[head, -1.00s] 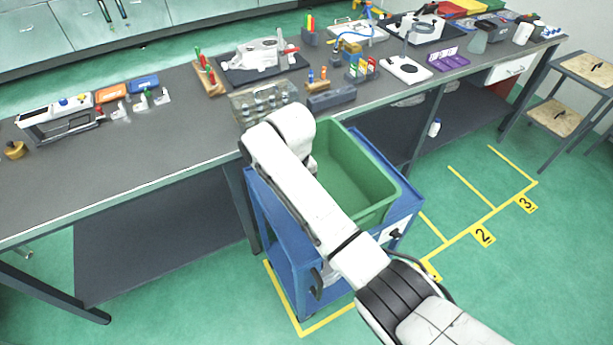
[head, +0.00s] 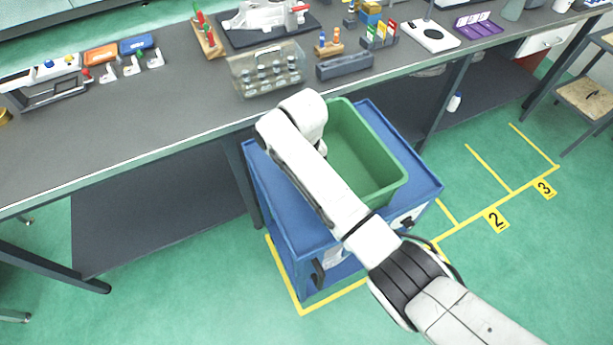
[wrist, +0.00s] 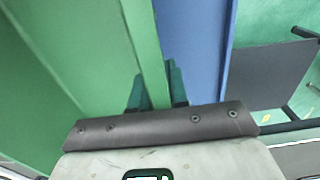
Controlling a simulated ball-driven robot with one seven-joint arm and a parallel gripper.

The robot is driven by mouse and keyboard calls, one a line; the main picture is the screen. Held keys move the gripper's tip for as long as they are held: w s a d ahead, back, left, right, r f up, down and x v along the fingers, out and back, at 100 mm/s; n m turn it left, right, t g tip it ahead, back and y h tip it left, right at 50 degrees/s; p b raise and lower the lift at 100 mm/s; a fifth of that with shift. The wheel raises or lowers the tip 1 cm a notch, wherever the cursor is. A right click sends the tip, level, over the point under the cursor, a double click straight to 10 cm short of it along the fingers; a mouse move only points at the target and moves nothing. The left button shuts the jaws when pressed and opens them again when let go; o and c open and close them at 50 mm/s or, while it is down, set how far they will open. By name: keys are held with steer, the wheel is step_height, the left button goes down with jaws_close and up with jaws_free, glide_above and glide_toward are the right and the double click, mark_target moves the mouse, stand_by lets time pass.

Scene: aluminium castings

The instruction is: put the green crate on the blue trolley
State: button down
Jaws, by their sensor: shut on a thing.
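The green crate (head: 388,186) is empty and upright, over the top of the blue trolley (head: 424,188). The trolley's blue top shows to the crate's right and front. Whether the crate rests on it or hangs just above, I cannot tell. In the wrist view my gripper (wrist: 157,88) is shut on the crate's wall (wrist: 143,35), one finger on each side. The trolley's blue surface (wrist: 192,45) lies just beyond that wall. In the head view my white arm hides the gripper and the crate's left side.
A grey workbench (head: 150,110) runs behind the trolley. A clear box of parts (head: 265,72) and a grey block (head: 344,66) sit near its edge, close to the crate. Yellow floor lines (head: 480,220) mark bays, with free floor at right. A stool (head: 585,98) stands far right.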

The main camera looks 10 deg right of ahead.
steer(key=shift+w+f, duration=0.15)
steer(key=shift+f, duration=0.3)
steer(key=shift+r, duration=0.1)
steer(key=c, duration=1.6)
jaws_free()
steer(key=shift+f, duration=0.2)
steer(key=o, duration=0.5)
steer(key=shift+r, duration=0.1)
